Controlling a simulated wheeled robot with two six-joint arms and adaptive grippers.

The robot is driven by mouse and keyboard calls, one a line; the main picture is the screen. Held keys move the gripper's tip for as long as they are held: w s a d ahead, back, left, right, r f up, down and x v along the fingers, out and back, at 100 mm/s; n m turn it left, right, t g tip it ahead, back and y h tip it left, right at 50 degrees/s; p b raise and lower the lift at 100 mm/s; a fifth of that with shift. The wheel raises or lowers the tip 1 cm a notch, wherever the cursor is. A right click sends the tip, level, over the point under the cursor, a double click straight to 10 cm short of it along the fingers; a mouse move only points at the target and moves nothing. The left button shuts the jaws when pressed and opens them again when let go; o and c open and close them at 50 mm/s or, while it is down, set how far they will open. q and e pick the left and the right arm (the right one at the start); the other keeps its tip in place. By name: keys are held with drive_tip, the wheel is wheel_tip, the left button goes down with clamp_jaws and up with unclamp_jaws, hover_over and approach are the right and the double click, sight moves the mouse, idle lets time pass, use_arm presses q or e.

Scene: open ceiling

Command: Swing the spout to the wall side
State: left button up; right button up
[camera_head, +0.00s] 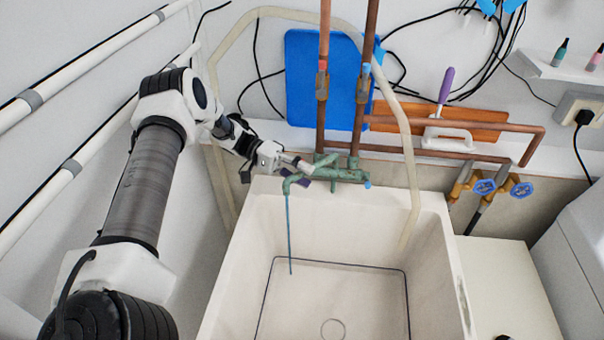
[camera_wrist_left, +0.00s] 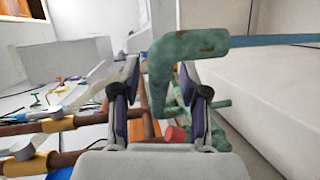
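The green, rust-spotted spout (camera_head: 291,183) sits on the green faucet body (camera_head: 340,172) at the back rim of the sink. Its bent end points to the left front, and a thin blue stream (camera_head: 289,235) runs down from it into the basin. My left gripper (camera_head: 305,174) is at the spout, just behind its bent end. In the left wrist view the gripper (camera_wrist_left: 160,105) is open, with its two dark fingers apart. My right gripper is not in view.
The white sink (camera_head: 330,225) fills the middle. Copper pipes (camera_head: 322,110) rise behind the faucet. A pale hose (camera_head: 408,150) loops over the back. A blue board (camera_head: 300,70) leans on the wall. Blue-handled valves (camera_head: 485,187) stand at the right.

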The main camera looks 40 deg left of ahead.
use_arm(q)
drive_tip(key=v, duration=1.2)
